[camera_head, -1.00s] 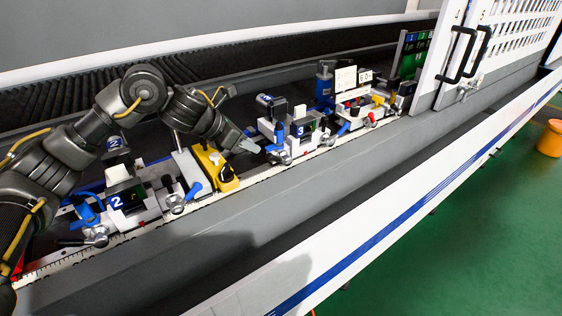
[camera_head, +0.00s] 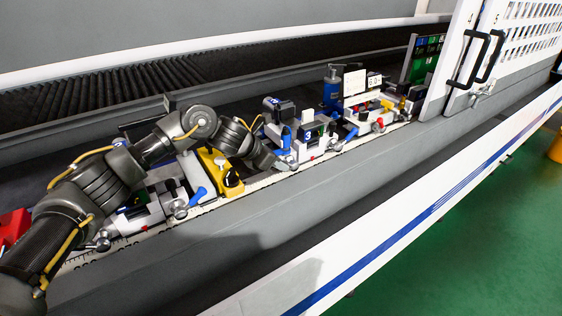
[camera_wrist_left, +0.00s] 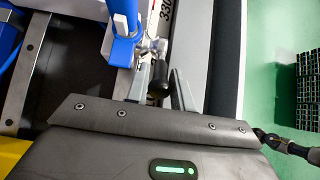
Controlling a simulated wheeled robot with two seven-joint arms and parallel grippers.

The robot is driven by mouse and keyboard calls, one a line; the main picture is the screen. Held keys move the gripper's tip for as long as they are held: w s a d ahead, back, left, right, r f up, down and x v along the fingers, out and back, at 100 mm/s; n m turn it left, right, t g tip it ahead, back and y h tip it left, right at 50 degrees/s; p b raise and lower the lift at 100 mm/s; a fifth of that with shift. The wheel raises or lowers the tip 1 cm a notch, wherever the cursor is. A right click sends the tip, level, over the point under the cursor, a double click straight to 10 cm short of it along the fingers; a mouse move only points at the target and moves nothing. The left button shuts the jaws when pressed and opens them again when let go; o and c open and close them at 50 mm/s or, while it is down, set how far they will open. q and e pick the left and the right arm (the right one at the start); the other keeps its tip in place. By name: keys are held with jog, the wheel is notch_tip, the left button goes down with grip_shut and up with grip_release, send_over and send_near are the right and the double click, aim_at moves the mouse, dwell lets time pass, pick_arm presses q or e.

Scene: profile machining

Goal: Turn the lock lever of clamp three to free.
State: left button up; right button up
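Clamp three (camera_head: 308,136), marked with a blue 3, stands on the rail right of the middle in the head view. Its blue lever (camera_head: 286,138) stands upright, and the blue part also shows at the top of the left wrist view (camera_wrist_left: 124,22). My left gripper (camera_head: 284,164) is low at the clamp's front left. In the left wrist view my left gripper (camera_wrist_left: 161,92) has its fingers apart, with a black lever handle (camera_wrist_left: 158,78) between them. A metal hub (camera_wrist_left: 151,48) is just beyond the handle. Whether the fingers touch the handle is unclear. My right gripper is not in view.
A yellow block (camera_head: 217,171) and clamp two (camera_head: 140,212), partly hidden by my arm, stand to the left. Another clamp with a white block (camera_head: 355,82) stands to the right. The scaled rail (camera_head: 260,182) runs along the front. A door with black handles (camera_head: 470,60) is at right.

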pick_arm(q)
jog(key=shift+x, duration=1)
grip_shut()
